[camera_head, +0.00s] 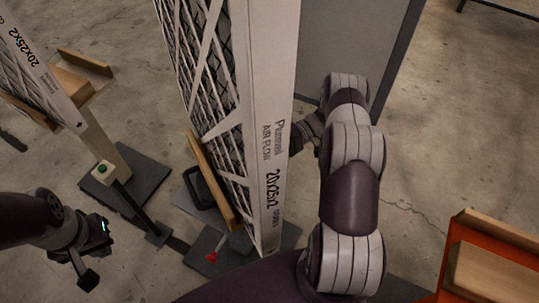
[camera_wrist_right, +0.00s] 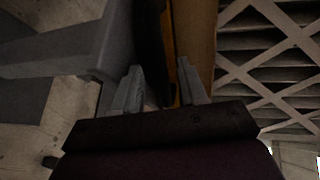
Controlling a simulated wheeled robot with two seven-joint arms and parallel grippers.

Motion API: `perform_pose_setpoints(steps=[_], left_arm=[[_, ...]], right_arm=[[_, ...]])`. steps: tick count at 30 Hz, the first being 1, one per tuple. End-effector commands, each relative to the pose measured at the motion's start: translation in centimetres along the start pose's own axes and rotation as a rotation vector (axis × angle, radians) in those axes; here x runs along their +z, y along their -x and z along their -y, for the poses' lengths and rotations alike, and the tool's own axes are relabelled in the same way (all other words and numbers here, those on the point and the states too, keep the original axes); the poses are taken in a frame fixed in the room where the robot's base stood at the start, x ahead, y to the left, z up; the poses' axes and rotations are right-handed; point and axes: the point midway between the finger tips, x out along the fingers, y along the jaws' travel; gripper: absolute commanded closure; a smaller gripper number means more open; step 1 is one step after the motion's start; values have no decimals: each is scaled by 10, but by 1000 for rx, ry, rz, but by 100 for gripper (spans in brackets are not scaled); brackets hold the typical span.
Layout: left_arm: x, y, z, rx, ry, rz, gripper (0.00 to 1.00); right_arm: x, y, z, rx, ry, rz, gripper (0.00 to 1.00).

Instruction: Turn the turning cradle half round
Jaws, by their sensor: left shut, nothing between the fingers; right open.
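The turning cradle shows in the head view as a wooden side board (camera_head: 210,180) with a dark frame, above a grey base plate. A large white-framed filter (camera_head: 272,150) stands upright in it, marked "AIR FLOW" and 20x25x2. My left gripper (camera_head: 88,262) is shut and empty at the lower left, apart from the cradle. My right arm reaches behind the filter, which hides its gripper in the head view. In the right wrist view my right gripper (camera_wrist_right: 162,85) is open, with a dark bar and a wooden edge (camera_wrist_right: 200,45) beyond and between its fingers; contact cannot be told.
A second filter (camera_head: 40,70) stands on a wooden rest at the left. A green button (camera_head: 102,168) on a post stands near a dark floor plate. A red knob (camera_head: 212,257) is at the cradle's base. An orange rack (camera_head: 455,255) is at the lower right, a grey panel (camera_head: 350,40) behind.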

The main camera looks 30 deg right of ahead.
Motion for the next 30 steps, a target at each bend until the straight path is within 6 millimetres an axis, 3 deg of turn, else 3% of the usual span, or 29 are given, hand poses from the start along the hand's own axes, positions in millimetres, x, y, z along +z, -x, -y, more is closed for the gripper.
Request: perform_pose_setpoints(steps=[8,14,30], left_arm=[[0,3,0,0,0,0,100],[-2,15,0,0,0,0,100],[-5,39,0,0,0,0,100]], right_arm=[[0,3,7,-1,0,-2,58],[3,20,42,1,2,-14,58],[94,71,90,-1,-3,-15,58]])
